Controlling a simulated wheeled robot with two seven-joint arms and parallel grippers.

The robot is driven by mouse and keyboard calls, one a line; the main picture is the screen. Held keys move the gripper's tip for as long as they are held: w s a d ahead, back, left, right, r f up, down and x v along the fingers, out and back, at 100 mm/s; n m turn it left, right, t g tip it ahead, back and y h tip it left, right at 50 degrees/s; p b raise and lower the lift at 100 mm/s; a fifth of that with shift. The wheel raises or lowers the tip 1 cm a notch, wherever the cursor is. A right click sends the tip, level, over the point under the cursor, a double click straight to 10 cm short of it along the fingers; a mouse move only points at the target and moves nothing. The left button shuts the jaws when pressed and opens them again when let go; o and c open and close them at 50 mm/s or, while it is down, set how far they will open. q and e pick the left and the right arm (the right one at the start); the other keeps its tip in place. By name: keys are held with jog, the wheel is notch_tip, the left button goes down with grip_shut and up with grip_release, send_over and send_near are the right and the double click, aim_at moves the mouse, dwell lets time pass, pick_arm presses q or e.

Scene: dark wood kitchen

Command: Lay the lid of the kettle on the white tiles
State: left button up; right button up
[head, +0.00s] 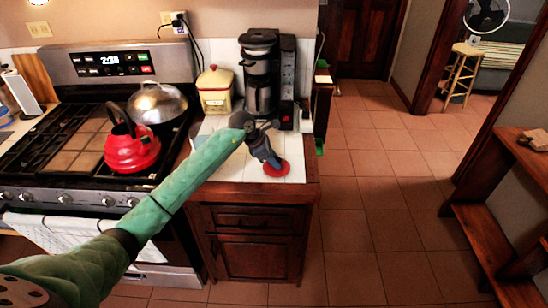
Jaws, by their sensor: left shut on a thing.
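The red kettle (132,147) with a dark handle stands on the stove at the left. Its lid (278,170), a small red disc, is at my left gripper (271,161), over the right part of the white tiles (231,168). My left gripper points down and is shut on the lid, hiding its top and knob. The lid looks flat and at or very near the tile surface; I cannot tell whether it touches. My right gripper is not in view.
A black coffee maker (259,75) and a yellow canister (215,90) stand at the back of the tiled counter. A pan with a shiny domed lid (158,103) sits on the stove behind the kettle. The tiles left of the lid are partly clear.

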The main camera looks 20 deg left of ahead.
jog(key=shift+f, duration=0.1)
pick_arm(q)
jog(key=shift+f, duration=0.15)
jog(key=o, duration=1)
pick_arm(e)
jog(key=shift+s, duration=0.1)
pick_arm(q)
jog(key=shift+a+r, duration=0.1)
jog(key=shift+r, duration=0.1)
jog(key=shift+a+r+b, duration=0.25)
jog(key=shift+b, duration=0.1)
jog(key=shift+b+v, duration=1.85)
jog(key=shift+v, duration=3.65)
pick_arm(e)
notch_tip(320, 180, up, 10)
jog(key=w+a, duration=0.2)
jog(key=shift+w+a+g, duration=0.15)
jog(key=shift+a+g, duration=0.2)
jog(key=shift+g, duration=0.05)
